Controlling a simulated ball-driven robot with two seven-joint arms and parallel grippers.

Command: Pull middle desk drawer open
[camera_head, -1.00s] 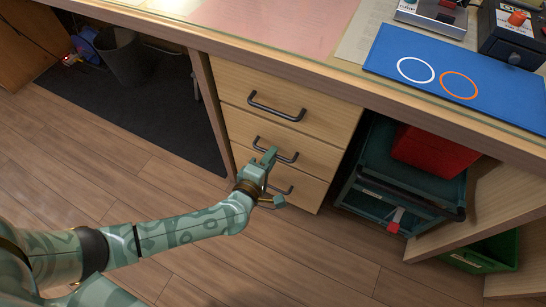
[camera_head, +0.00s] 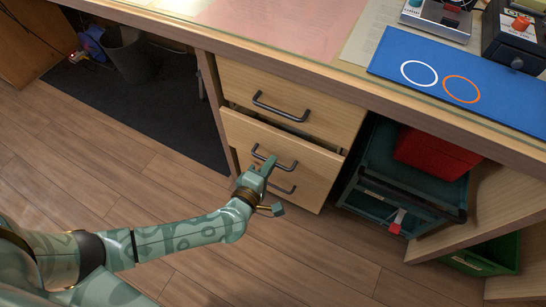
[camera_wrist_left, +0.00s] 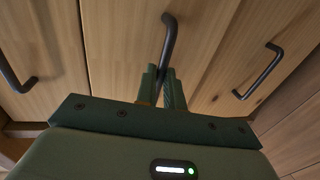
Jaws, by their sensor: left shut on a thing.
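The desk has a stack of three wooden drawers with dark bar handles. The middle drawer (camera_head: 310,160) stands a little way out, with a dark gap showing above its front. My left gripper (camera_head: 268,166) is at the left part of its handle (camera_head: 287,165). In the left wrist view the gripper fingers (camera_wrist_left: 165,88) are closed around one end of that handle (camera_wrist_left: 169,38). The top drawer (camera_head: 310,105) and the bottom drawer (camera_head: 305,192) look shut. My right gripper is not in view.
A blue mat (camera_head: 465,75) with two rings lies on the desktop. A teal cart (camera_head: 378,165) holding a red box (camera_head: 437,152) stands right of the drawers. A dark bin (camera_head: 125,55) is under the desk at left. The wooden floor before the drawers is clear.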

